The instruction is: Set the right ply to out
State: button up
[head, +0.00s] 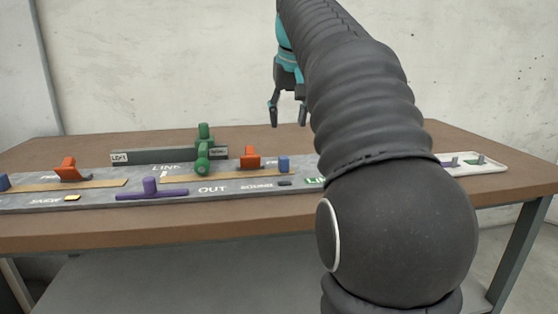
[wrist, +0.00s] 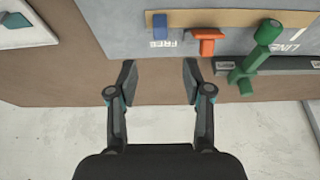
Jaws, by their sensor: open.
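A grey panel (head: 110,203) lies along the table. Its right orange slider (head: 250,158) stands on a tan strip (head: 200,178), with a blue post (head: 284,165) just right of it. The left orange slider (head: 68,169) is on another strip. A purple bar with a knob (head: 151,188) lies left of the word OUT. I cannot tell which part is the right ply. My gripper (head: 288,118) is open and empty, above and behind the panel. In the wrist view, my gripper (wrist: 159,75) is below the blue post (wrist: 160,26) and right orange slider (wrist: 207,39), touching neither.
A white tray (head: 490,169) lies at the right. My arm hides the panel's right part. The table's back edge is clear.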

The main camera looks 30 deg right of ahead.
aim_at(284, 157)
jog(key=b+x, duration=0.2)
jog(key=x, duration=1)
jog(key=shift+w+f+b, duration=0.15)
jog(key=shift+f+b, duration=0.25)
grip_shut()
